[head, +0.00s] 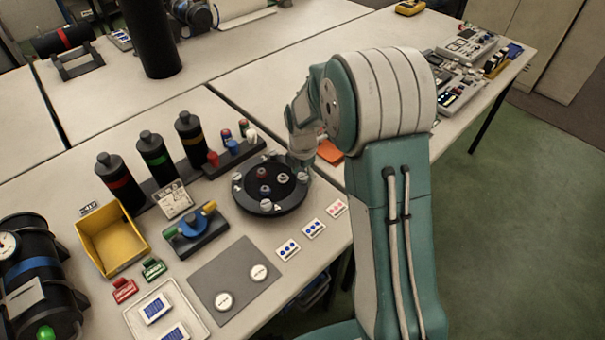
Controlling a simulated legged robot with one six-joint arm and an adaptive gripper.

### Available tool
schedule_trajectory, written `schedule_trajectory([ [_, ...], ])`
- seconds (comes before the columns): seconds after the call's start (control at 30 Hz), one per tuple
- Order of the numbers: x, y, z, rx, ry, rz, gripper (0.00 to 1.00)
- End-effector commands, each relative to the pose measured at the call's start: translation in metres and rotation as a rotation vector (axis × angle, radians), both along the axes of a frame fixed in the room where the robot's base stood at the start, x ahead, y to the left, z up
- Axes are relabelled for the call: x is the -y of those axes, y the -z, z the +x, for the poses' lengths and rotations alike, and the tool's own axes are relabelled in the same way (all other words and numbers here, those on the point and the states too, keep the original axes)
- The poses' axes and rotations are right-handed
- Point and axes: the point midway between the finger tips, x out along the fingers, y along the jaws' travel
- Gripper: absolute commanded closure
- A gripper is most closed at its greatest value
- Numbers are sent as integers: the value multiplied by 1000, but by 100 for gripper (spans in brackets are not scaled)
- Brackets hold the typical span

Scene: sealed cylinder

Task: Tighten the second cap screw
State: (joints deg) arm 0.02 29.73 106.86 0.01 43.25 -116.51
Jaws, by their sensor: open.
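A round black flange (271,188) lies on the near table, with several silver screw heads around its rim. One screw head (266,205) is at the near edge, another (238,177) at the left, and one (303,177) at the right under my gripper. A red-topped fitting, a grey-blue one and a silver one stand on its middle. I cannot tell which screw is the second. My gripper (301,163) points down at the flange's right rim. It is small and partly hidden by my wrist; whether it touches a screw is unclear.
Black bottles (153,156) stand behind, left of a rack of coloured knobs (233,152). A blue valve block (196,229), yellow bin (111,239) and grey mat (236,279) with two white discs lie left and nearer. An orange item (329,152) is beside my wrist. Cards lie along the front edge.

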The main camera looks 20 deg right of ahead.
Motion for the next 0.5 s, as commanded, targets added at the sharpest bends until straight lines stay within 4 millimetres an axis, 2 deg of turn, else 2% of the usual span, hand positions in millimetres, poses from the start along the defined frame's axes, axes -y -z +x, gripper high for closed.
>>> schedule_trajectory([
  [0.13, 0, 0, 0, 0, 0, 0, 27],
  [0.17, 0, 0, 0, 0, 0, 0, 31],
  [0.2, 0, 0, 0, 0, 0, 0, 49],
  [0.27, 0, 0, 0, 0, 0, 0, 76],
  [0.3, 0, 0, 0, -1, 0, 0, 93],
  [0.33, 0, 0, 0, 0, 0, 0, 100],
  [0.5, 0, 0, 1, 0, 1, 0, 100],
])
